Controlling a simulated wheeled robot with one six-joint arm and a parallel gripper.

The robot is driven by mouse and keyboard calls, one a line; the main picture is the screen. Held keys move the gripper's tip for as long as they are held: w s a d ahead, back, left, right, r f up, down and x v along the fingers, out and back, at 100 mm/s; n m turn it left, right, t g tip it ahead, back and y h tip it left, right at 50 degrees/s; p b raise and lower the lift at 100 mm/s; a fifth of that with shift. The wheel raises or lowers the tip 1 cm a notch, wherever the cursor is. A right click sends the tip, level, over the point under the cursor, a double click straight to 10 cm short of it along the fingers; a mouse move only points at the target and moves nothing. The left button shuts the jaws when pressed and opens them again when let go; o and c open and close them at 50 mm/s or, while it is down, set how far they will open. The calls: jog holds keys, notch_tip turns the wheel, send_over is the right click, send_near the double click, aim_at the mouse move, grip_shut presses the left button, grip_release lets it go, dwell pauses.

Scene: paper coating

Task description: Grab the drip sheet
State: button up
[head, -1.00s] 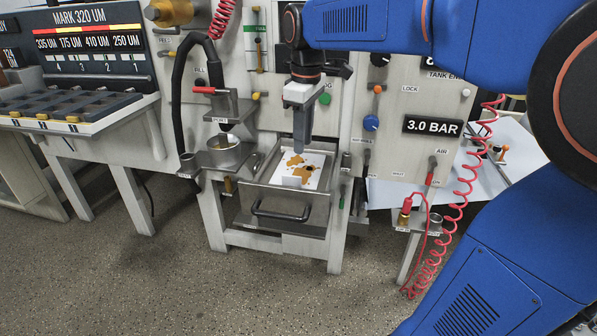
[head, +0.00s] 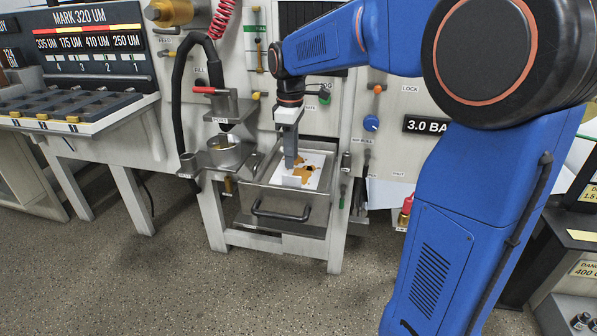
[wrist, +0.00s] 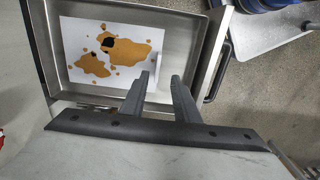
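The drip sheet (head: 312,170) is a white sheet with orange-brown blotches and dark spots. It lies in a metal drawer tray (head: 262,168) and also shows in the wrist view (wrist: 82,30). A small white raised piece (head: 291,181) shows at the sheet's front edge in the head view. My gripper (head: 289,164) points down over the front left part of the sheet. I cannot tell whether the fingertips touch anything.
The tray's dark handle (head: 282,213) faces the front, and its raised metal walls surround the sheet. A metal cup (head: 224,151) on a bracket and a black hose (head: 178,110) stand left of the tray. A blue knob (head: 371,123) is on the panel to the right. The floor in front is clear.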

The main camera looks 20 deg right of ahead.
aim_at(293, 177)
jog(key=shift+w+d+f, duration=0.1)
jog(key=shift+d+f, duration=0.05)
jog(key=shift+f, duration=1.95)
jog(key=shift+d+f, duration=0.1)
jog(key=shift+f, duration=2)
jog(key=shift+c, duration=0.7)
grip_shut()
